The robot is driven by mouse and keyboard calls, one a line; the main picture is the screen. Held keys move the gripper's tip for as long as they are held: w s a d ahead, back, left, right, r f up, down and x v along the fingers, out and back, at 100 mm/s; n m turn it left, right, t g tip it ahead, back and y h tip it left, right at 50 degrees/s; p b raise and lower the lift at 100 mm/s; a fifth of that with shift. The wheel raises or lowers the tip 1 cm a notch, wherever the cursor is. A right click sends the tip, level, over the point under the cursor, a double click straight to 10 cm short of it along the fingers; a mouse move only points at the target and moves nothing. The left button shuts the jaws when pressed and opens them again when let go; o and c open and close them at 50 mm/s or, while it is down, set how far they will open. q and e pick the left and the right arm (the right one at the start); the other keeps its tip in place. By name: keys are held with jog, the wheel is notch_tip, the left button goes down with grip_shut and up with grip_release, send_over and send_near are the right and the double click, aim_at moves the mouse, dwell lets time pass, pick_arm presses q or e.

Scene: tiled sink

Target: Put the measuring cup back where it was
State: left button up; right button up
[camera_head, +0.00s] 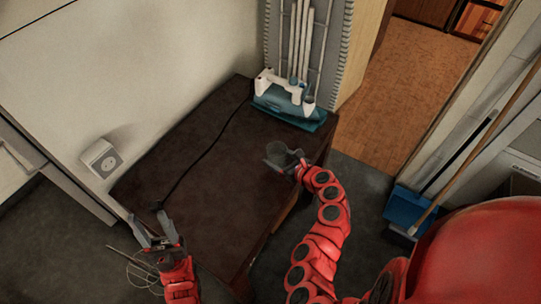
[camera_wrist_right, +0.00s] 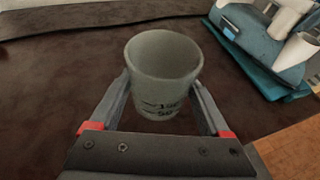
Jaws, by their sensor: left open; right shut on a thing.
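The measuring cup (camera_wrist_right: 163,72) is a small, frosted grey cup with dark markings. In the right wrist view it stands upright between the two fingers of my right gripper (camera_wrist_right: 162,88). The fingers are shut on its sides. In the head view my right gripper (camera_head: 284,158) is over the right part of the dark brown table (camera_head: 215,180); the cup is hard to make out from the gripper there. I cannot tell whether the cup's base touches the table. My left gripper (camera_head: 149,222) is open and empty by the table's front left corner.
A teal and white appliance (camera_head: 290,98) stands at the table's back right; it also shows in the right wrist view (camera_wrist_right: 262,40). Its black cord (camera_head: 205,155) runs across the table to near my left gripper. A wall socket (camera_head: 102,158) is at left.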

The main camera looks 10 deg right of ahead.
aim_at(270, 153)
jog(key=shift+w+a, duration=0.35)
jog(key=shift+w, duration=0.2)
jog(key=shift+w+a, duration=0.3)
jog(key=shift+w, duration=0.2)
jog(key=shift+w+a+f, duration=0.3)
jog(key=shift+w+a, duration=0.05)
jog(key=shift+w, duration=0.05)
jog(key=shift+d+f, duration=0.15)
jog(key=shift+f, duration=1.45)
jog(key=shift+f, duration=0.1)
jog(key=o, duration=1.4)
jog(key=shift+s+d+r, duration=0.2)
jog(key=shift+s, duration=0.35)
jog(key=b+v, duration=0.1)
jog(key=v, duration=0.8)
jog(key=shift+s+d+r, duration=0.15)
jog(key=shift+d, duration=0.05)
jog(key=shift+s+d+r, duration=0.2)
jog(key=shift+s+r, duration=0.1)
jog(key=shift+s, duration=0.3)
